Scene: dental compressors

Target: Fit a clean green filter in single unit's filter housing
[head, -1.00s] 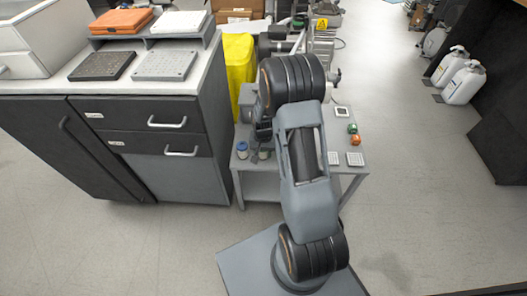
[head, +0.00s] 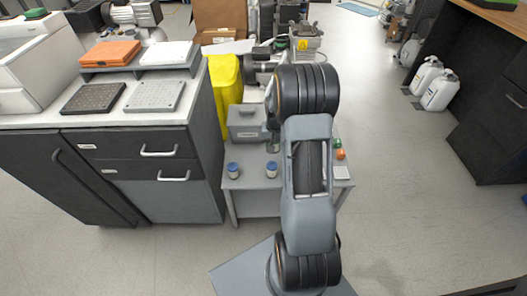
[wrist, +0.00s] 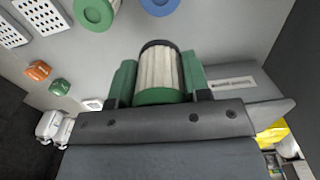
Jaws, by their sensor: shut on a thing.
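In the wrist view my gripper (wrist: 158,80) is shut on a filter (wrist: 158,70) with pale pleats, a green end nearest me and a dark far rim. Its green pads press on both sides. A green-ringed round piece (wrist: 92,12) and a blue-ringed one (wrist: 160,5) are at the top edge, apart from my gripper. In the head view my arm hides the gripper and held filter. Two blue-topped cylinders (head: 233,170) (head: 271,169) stand on the low grey table (head: 256,184). I cannot make out the single unit's filter housing for certain.
A grey lidded box (head: 247,122) stands on the table beside a yellow bin (head: 224,85). Small green and orange pieces (head: 339,153) lie right of my arm. A cabinet (head: 150,160) stands left; compressor equipment (head: 300,45) is behind.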

